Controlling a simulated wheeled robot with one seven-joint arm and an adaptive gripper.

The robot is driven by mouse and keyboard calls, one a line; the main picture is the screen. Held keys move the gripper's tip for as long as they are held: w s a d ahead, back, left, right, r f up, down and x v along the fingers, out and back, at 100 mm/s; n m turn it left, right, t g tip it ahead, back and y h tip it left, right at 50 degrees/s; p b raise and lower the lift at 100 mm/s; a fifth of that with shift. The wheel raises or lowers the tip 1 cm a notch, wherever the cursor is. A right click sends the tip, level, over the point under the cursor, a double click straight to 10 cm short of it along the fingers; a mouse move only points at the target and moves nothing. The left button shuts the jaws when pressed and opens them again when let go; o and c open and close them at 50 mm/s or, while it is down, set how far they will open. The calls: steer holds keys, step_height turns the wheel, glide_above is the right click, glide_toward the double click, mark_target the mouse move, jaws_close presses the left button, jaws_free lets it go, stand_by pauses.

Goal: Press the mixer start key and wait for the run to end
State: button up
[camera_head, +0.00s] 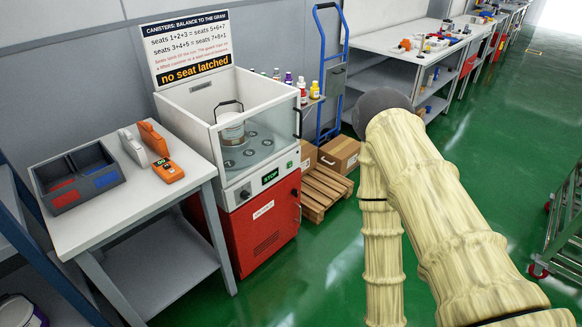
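The mixer is a white cabinet with clear walls (274,127) on a red base (268,228). Inside, a pale canister (232,130) with a dark bail handle stands at the left, and several dark round seats (250,152) show on the floor. The front panel has a small display (270,177) with green characters that seem to read "STOP", a small green key (304,163) at right and a dark round knob (245,194) at left. A sign (187,47) above reads "no seat latched". My pale arm is right of the mixer; my gripper is not visible.
A side table (130,205) at left holds a two-part bin (78,178), a grey-white device (132,147) and orange devices (168,170). Cardboard boxes (340,153), a pallet (322,192) and a blue hand truck (322,80) stand right of the mixer. Green floor is clear in front.

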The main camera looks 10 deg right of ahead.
jaws_close()
stand_by(1.2)
